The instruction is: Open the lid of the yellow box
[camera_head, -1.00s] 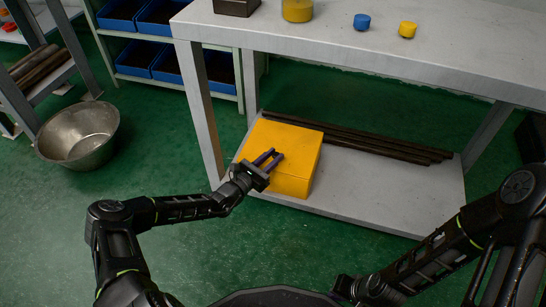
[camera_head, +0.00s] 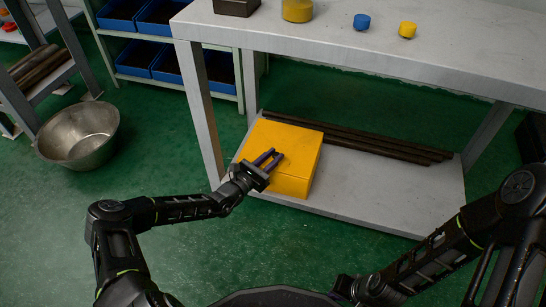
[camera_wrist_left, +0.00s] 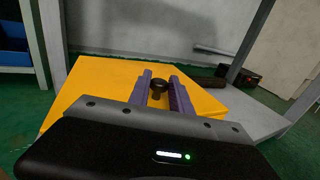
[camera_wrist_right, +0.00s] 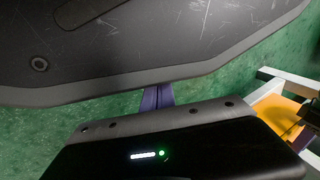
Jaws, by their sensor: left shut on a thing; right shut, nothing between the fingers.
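The yellow box (camera_head: 293,145) sits on the lower shelf of the grey table, near its left end. Its lid lies flat, with no clear gap in view. My left gripper (camera_head: 270,157) reaches over the front of the box. In the left wrist view its purple fingers (camera_wrist_left: 160,85) stand either side of a small dark round knob (camera_wrist_left: 159,85) on the yellow lid and are shut on it. My right gripper (camera_wrist_right: 157,96) is shut and empty, close to my own dark base and far from the box; its fingers are not clear in the head view.
Dark pipes (camera_head: 370,141) lie on the shelf behind and right of the box. The tabletop (camera_head: 440,55) overhangs the shelf, and a table leg (camera_head: 199,110) stands left of the box. A metal basin (camera_head: 77,137) is on the green floor at left. The shelf's right front is bare.

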